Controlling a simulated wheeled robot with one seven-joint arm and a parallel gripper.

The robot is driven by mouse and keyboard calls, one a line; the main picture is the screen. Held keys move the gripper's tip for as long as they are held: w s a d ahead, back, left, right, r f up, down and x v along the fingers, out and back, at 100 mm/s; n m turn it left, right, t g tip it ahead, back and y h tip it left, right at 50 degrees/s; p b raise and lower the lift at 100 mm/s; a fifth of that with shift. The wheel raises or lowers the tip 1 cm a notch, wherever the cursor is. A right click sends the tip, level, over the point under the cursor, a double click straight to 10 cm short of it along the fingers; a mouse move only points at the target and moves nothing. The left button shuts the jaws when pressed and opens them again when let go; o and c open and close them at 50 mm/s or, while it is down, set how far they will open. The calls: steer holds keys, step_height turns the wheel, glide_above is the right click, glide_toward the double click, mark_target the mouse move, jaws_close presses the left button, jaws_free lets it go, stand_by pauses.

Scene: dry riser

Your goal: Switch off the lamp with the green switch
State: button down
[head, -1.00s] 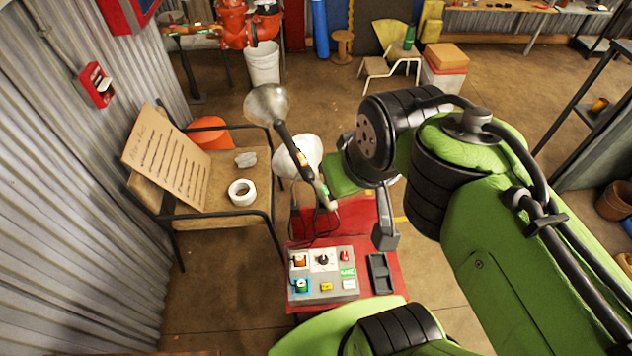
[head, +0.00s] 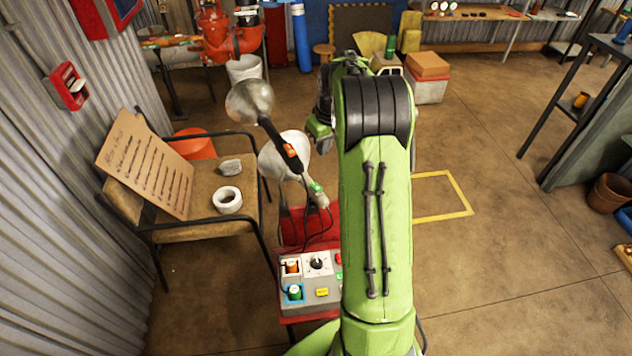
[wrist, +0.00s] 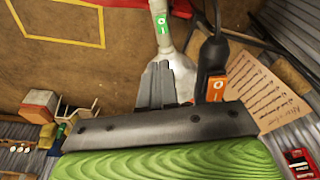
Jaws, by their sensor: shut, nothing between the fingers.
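The lamp with the green switch has a white shade (head: 285,155). Its green switch (head: 316,187) sits on a pale handle; the switch also shows in the wrist view (wrist: 161,20). A second lamp has a greyish shade (head: 250,100) and a black handle with an orange switch (head: 290,152), seen in the wrist view too (wrist: 216,88). My gripper (wrist: 165,72) is shut and empty, in front of the white shade in the wrist view and apart from the green switch. I cannot tell whether either lamp is lit.
A grey control box (head: 318,292) with orange and green plugs and a knob stands on a red surface (head: 318,222), partly behind my arm.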

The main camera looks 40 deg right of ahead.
mark_target(318, 186)
steer(key=b+x, duration=0.1)
steer(key=x, duration=0.3)
steer(key=b+x, duration=0.2)
steer(key=x, duration=0.2)
steer(key=s+b+x, duration=0.1)
steer(key=b+x, duration=0.1)
steer(key=x, duration=0.3)
steer(key=shift+s+f, duration=0.1)
steer(key=shift+f, duration=0.05)
steer(key=shift+s+f, duration=0.15)
steer(key=shift+f, duration=0.2)
